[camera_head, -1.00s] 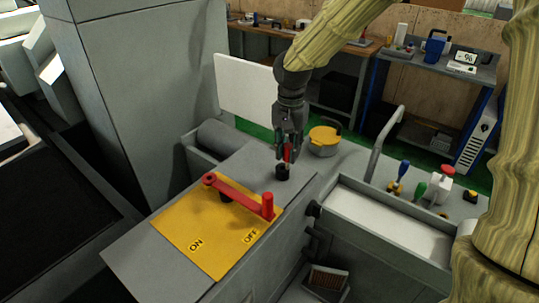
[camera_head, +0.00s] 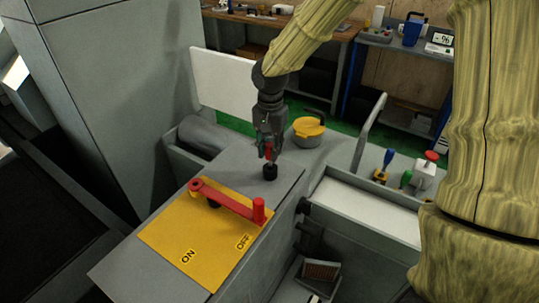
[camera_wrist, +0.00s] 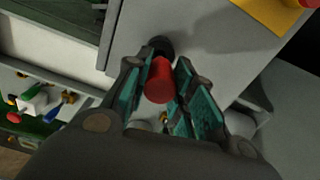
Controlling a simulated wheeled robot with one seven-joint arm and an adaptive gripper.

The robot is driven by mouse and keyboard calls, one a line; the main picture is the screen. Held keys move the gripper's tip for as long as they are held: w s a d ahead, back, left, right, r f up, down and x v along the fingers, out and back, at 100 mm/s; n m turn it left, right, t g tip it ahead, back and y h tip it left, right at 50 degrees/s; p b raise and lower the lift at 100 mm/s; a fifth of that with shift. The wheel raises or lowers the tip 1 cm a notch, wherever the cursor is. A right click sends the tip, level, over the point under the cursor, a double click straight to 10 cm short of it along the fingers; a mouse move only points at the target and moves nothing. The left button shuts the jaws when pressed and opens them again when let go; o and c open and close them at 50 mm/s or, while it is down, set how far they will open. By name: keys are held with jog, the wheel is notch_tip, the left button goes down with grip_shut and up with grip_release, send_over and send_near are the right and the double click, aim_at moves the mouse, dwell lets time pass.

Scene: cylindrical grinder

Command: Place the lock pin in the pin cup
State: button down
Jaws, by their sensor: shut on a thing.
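The red lock pin (camera_head: 268,152) is between the fingers of my gripper (camera_head: 267,149), which is shut on it. In the wrist view the red end of the pin (camera_wrist: 159,82) shows between the teal finger pads (camera_wrist: 125,92). A small black cylinder (camera_head: 270,172), which looks like the pin cup, stands on the grey machine top right below the pin. It also shows as a dark round shape (camera_wrist: 161,45) beyond the pin in the wrist view. A thin shaft seems to run from the pin down to it. I cannot tell whether the tip is inside.
A yellow plate (camera_head: 170,235) marked ON and OFF carries a red lever (camera_head: 225,202) in front of the cylinder. A yellow lidded pot (camera_head: 308,130) stands behind right.

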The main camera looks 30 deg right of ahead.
aim_at(270, 157)
jog(key=f, duration=0.2)
jog(key=shift+s+f+p, duration=0.2)
jog(key=shift+f+p, duration=0.1)
jog(key=shift+p, duration=0.05)
jog(key=shift+w+f, duration=0.2)
jog(key=shift+f, duration=0.1)
jog(key=shift+s+r, duration=0.1)
jog(key=shift+s, duration=0.2)
jog(key=shift+w+f, duration=0.15)
jog(key=shift+f, duration=0.05)
jog(key=c, duration=1.2)
grip_release()
jog(key=shift+r, duration=0.15)
notch_tip(270, 157, up, 12)
jog(key=b, duration=0.3)
